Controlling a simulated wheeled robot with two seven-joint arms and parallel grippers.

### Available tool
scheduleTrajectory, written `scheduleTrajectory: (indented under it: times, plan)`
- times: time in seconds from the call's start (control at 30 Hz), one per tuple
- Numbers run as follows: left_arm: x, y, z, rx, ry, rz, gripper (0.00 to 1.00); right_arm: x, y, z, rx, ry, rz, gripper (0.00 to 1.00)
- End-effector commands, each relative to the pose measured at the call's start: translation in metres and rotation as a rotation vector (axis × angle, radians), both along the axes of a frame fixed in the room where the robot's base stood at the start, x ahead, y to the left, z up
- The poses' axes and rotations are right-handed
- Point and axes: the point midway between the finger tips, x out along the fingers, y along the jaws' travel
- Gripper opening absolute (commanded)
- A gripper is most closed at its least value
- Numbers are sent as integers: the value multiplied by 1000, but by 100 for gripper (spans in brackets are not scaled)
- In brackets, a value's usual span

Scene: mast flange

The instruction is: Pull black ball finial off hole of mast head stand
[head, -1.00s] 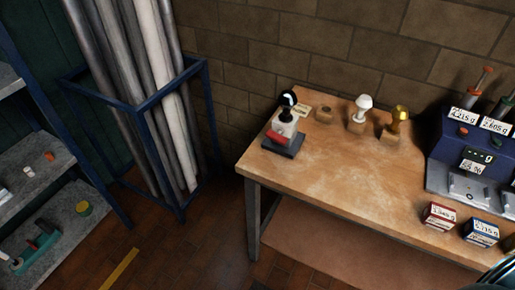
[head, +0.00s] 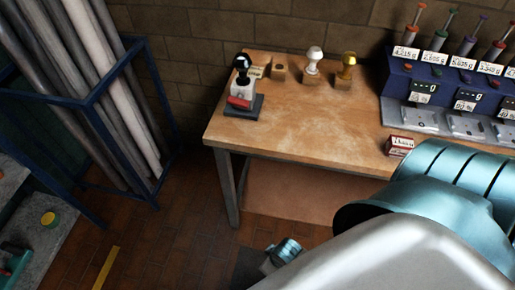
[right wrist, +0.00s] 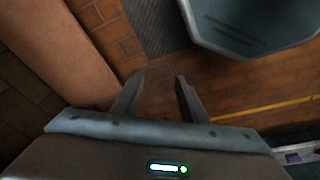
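The black ball finial (head: 242,63) sits upright on top of the mast head stand (head: 243,92), near the left end of the wooden table. The stand has a pale grey block, a red part at its front and a dark base plate. In the right wrist view my right gripper (right wrist: 158,82) is open and empty, with the brick-tiled floor behind its fingers. It is far from the finial. My left gripper is not in view.
Behind the stand are an empty wooden block (head: 279,70), a white finial (head: 314,55) and a gold finial (head: 348,62) on blocks. A red box (head: 399,146) and a blue scale console (head: 450,92) stand right. A blue rack (head: 95,98) holds poles at left. The table's middle is clear.

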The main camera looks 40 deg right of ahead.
Motion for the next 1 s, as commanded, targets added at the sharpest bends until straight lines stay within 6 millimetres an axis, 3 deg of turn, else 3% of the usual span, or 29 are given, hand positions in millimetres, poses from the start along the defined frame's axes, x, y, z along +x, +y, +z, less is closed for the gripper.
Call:
scheduleTrajectory:
  times: [0.03,0.27,0.47,0.7,0.9,1.0]
  plan:
    - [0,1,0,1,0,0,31,7,0,24,2,-19,-3,40]
    - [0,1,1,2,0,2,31,47,-6,133,8,-153,-47,40]
    - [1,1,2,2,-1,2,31,120,-34,232,4,-456,-164,40]
    - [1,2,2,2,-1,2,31,210,-89,338,-27,-916,-320,40]
    - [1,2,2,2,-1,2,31,245,-126,405,-66,-1215,-399,40]
    - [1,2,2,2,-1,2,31,251,-136,423,-78,-1299,-417,40]
